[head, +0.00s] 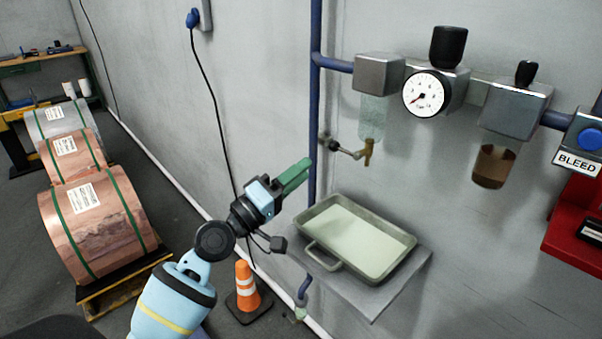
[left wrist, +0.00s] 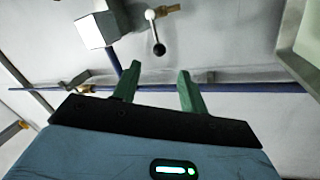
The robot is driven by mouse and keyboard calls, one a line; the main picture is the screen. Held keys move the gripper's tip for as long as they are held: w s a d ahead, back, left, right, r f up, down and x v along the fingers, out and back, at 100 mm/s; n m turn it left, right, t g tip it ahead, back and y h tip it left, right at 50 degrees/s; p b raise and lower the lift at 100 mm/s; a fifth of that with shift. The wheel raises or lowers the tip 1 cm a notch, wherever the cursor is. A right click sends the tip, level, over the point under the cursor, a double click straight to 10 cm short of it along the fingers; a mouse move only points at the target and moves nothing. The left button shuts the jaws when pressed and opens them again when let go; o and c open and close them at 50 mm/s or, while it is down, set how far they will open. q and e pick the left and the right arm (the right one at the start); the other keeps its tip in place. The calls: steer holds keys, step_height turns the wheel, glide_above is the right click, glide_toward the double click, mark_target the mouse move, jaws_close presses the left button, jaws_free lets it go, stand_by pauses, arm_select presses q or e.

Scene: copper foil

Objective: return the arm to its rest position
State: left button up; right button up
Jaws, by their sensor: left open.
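My left arm comes in from the lower left of the head view. My left gripper (head: 296,172) has green fingers and is in the air in front of the wall, left of the blue vertical pipe and above the left end of a tray. In the left wrist view its two green fingers (left wrist: 157,82) stand apart with nothing between them. My right gripper is in neither view.
A metal tray (head: 312,214) with pale liquid sits on a wall shelf (head: 375,299). A gauge (head: 425,94), a small brass tap (head: 368,152) and pipes (head: 316,110) are on the wall.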

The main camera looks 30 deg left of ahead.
arm_select(q)
steer(key=s+d+f+m+g+y+p, duration=0.25)
steer(key=s+f, duration=0.45)
steer(key=f, duration=0.5)
steer(key=s+d+f+m+g+y+p, duration=0.1)
steer(key=s+f+g+y, duration=0.15)
steer(key=s+f, duration=0.7)
steer(key=s+f+m+g+p, duration=0.1)
steer(key=s+f+m+g, duration=0.1)
steer(key=s+f, duration=0.2)
steer(key=s+d+f+m+g+y+p, duration=0.1)
steer(key=s+f, duration=0.4)
steer(key=s, duration=0.6)
steer(key=s+d+f+m+g+p, duration=0.1)
steer(key=s+f+m+g, duration=0.2)
steer(key=s+f, duration=0.2)
steer(key=s, duration=0.3)
steer(key=shift+s+y, duration=0.25)
steer(key=shift+y, duration=0.15)
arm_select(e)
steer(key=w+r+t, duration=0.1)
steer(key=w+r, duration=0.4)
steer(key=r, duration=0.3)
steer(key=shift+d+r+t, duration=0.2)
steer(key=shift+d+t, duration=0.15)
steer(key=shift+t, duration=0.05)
arm_select(q)
steer(key=shift+r, duration=0.1)
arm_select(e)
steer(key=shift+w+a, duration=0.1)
